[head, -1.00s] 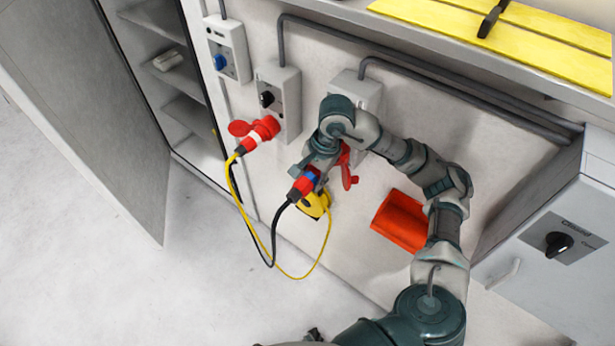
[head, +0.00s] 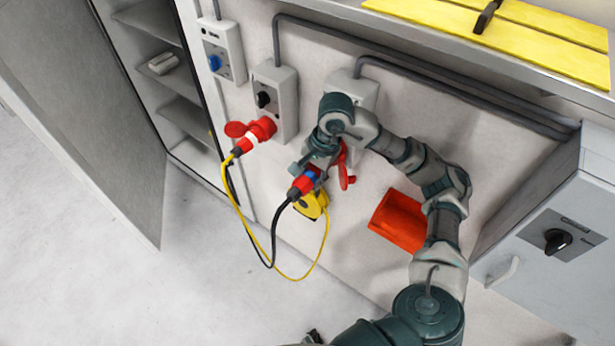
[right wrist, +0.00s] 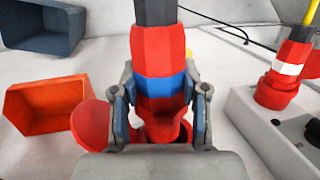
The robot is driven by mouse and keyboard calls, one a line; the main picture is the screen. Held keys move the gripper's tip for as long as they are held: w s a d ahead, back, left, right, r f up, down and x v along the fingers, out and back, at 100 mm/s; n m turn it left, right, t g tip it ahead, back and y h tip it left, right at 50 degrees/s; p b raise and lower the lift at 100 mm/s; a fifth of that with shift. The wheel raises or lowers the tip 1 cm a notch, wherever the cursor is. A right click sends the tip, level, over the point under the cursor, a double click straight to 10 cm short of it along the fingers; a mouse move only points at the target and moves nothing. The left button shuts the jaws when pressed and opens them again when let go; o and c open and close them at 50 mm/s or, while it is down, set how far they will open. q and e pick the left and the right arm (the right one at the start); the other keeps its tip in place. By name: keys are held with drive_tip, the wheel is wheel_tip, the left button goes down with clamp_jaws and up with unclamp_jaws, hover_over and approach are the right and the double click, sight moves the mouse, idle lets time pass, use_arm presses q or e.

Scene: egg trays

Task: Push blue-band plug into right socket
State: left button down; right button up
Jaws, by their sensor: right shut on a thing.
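The blue-band plug (head: 303,186) is red with a blue ring and a black cable. My right gripper (head: 318,168) is shut on it; in the right wrist view the two fingers (right wrist: 160,98) clasp the blue band (right wrist: 160,88). The red right socket (right wrist: 162,130) sits just beyond the plug's front end, roughly in line with it. I cannot tell whether the plug's tip has entered it. The socket's red lid (head: 346,172) hangs open and also shows in the right wrist view (right wrist: 90,125). The arm hides the socket mouth in the head view. My left gripper does not show.
A red plug with a white band (head: 256,134) sits at the left socket box (head: 283,88). An orange-red bin (head: 398,220) is on the wall to the right. Cables hang at left.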

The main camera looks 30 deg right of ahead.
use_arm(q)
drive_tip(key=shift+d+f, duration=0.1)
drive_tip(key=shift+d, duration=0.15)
use_arm(e)
drive_tip(key=shift+w+d, duration=0.1)
drive_tip(key=shift+d, duration=0.1)
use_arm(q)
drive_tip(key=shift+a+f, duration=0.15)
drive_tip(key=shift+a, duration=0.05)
use_arm(e)
drive_tip(key=shift+w+r, duration=0.1)
drive_tip(key=shift+w, duration=0.05)
drive_tip(key=shift+d, duration=0.45)
use_arm(q)
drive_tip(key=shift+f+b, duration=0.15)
drive_tip(key=shift+b, duration=0.25)
use_arm(e)
drive_tip(key=shift+a, duration=0.15)
drive_tip(key=shift+w, duration=0.2)
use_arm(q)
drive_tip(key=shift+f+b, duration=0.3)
use_arm(e)
drive_tip(key=shift+w+d+r, duration=0.1)
drive_tip(key=shift+w+d, duration=0.2)
drive_tip(key=shift+d, duration=0.3)
drive_tip(key=shift+w+d, duration=0.25)
drive_tip(key=shift+d, duration=0.35)
idle(1.2)
